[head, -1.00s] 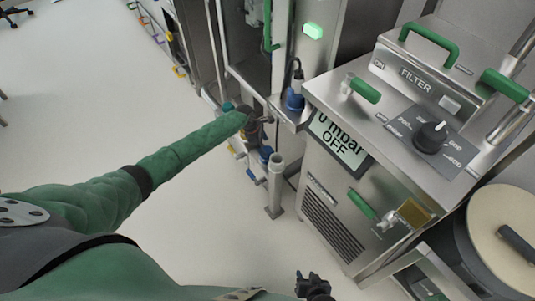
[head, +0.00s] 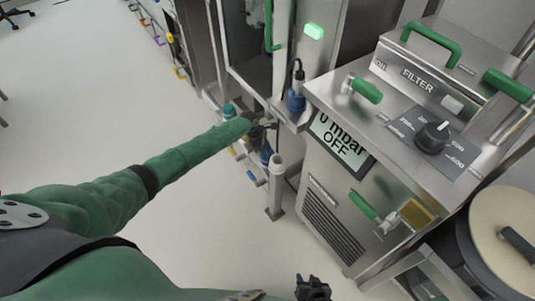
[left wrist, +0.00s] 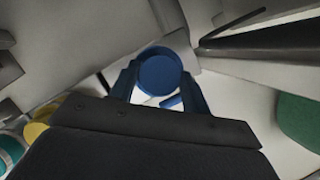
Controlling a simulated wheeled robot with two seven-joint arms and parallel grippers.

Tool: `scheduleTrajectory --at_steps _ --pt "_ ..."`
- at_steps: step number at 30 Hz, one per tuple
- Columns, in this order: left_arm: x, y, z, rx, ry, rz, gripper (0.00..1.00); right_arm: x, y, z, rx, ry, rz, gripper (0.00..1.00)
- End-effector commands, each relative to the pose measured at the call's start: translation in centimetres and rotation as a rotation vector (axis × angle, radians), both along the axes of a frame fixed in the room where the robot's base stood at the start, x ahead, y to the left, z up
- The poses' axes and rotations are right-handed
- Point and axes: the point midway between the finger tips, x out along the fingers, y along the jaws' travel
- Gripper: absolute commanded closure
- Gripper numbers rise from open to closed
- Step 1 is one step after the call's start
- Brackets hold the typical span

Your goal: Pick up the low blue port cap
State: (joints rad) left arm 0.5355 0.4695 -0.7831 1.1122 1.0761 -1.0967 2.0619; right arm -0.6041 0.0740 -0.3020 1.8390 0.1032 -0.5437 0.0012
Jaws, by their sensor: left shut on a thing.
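The round blue port cap (left wrist: 160,72) shows in the left wrist view between the two dark blue fingers of my left gripper (left wrist: 161,84), which is shut on it. In the head view my left gripper (head: 265,136) is at the pipes low beside the steel cabinet, partly hidden by my green sleeve. Blue there (head: 266,155) shows just below the gripper. I cannot tell whether the cap is still seated on its port. My right gripper (head: 313,288) is at the bottom edge of the head view, far from the cap, and its jaw opening is unclear.
A steel filter unit (head: 330,195) with green handles and a display reading "0 mbar OFF" stands right of the pipes. A grey open-topped pipe (head: 276,185) rises close to my left gripper. A blue connector (head: 296,100) hangs above. The floor (head: 190,215) at left is clear.

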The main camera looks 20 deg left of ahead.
Motion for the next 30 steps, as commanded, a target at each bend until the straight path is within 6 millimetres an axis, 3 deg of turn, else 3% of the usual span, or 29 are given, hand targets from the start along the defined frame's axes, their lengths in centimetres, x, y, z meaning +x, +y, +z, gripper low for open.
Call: scheduleTrajectory --at_steps 5,13,30 --pt "0.0 0.0 0.5 -0.001 -0.001 -0.001 0.84 0.0 -0.1 0.1 -0.001 0.0 -0.001 0.64" --pt "0.0 0.2 3.9 -0.001 -0.001 0.0 0.84 0.0 -0.1 0.9 -0.002 0.002 0.001 0.64" --pt "-3.3 13.6 3.5 0.001 0.001 0.001 0.84 0.2 -0.1 1.4 -0.001 0.0 0.002 0.64"
